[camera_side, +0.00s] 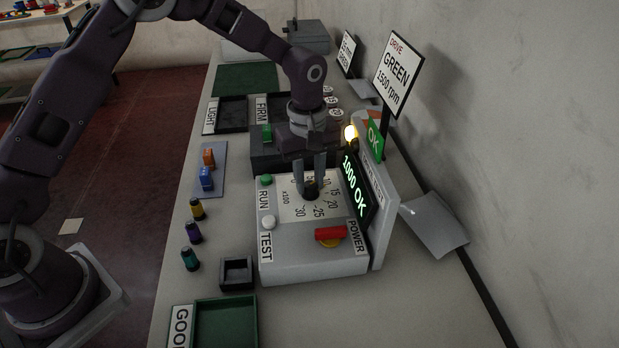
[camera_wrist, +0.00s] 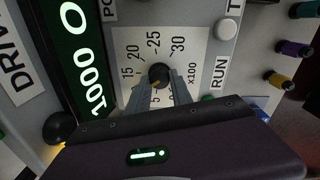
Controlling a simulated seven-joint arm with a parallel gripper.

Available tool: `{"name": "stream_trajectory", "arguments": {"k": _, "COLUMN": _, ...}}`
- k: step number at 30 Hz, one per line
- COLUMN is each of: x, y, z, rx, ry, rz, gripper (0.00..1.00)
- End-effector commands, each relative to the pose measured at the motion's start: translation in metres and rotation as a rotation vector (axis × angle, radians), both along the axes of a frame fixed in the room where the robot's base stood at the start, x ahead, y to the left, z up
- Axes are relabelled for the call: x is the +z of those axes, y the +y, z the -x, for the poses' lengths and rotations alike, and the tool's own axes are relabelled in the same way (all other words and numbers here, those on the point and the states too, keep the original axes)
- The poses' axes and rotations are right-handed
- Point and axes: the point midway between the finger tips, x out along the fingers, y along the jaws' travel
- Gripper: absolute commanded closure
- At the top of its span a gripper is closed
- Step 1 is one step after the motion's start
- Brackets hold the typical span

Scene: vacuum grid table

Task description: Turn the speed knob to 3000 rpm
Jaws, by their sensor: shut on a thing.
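The speed knob (camera_side: 311,194) is small and dark and sits in the white dial plate (camera_side: 292,210) on top of the test box (camera_side: 300,268). My gripper (camera_side: 312,182) points down, shut on the knob. In the wrist view the fingers (camera_wrist: 164,86) straddle the dark knob (camera_wrist: 160,72), which bears an orange mark at its lower left. The dial plate (camera_wrist: 202,50) reads 5 to 30, x100; some numbers are hidden by the fingers.
A sign (camera_side: 397,73) reads DRIVE GREEN 1500 rpm. A red power switch (camera_side: 330,233), white TEST button (camera_side: 268,223) and green RUN button (camera_side: 265,180) surround the dial. Coloured pegs (camera_side: 193,232) stand left of the box.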

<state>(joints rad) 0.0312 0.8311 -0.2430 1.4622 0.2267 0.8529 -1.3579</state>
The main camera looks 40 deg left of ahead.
Motion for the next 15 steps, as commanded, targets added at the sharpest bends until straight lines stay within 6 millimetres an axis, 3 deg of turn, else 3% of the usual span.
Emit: {"name": "stream_trajectory", "arguments": {"k": 15, "x": 0.0008, "y": -0.0007, "z": -0.0013, "rx": -0.459, "ry": -0.002, "rz": 0.001, "gripper": 1.0}}
